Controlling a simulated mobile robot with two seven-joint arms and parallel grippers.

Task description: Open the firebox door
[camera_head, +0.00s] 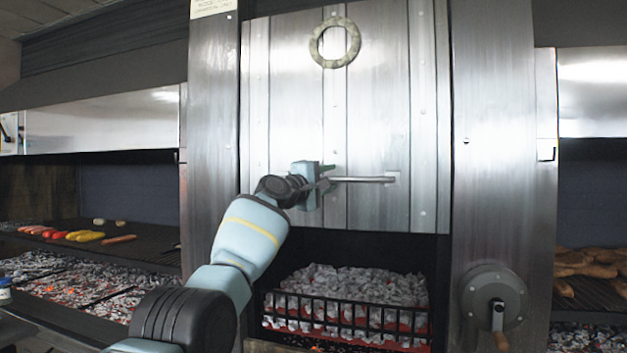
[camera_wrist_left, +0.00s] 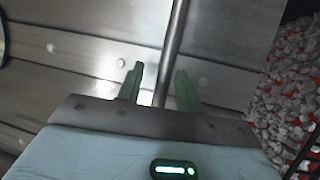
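The firebox door (camera_head: 290,120) is a riveted steel slab between two steel posts. Its lower edge is above the opening, and the coals (camera_head: 345,285) behind a black grate show below it. A horizontal bar handle (camera_head: 365,179) sits low on the door; it also shows in the left wrist view (camera_wrist_left: 177,35). My left gripper (camera_head: 328,178) is at the left end of the handle. In the left wrist view my left gripper (camera_wrist_left: 160,85) has its green fingers apart, one each side of the bar, with a gap visible on the left side. My right gripper is out of view.
A round crank wheel (camera_head: 493,297) is on the right post. A ring (camera_head: 335,43) hangs high on the door. Side grills hold peppers and sausages (camera_head: 85,236) at left and bread (camera_head: 590,262) at right.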

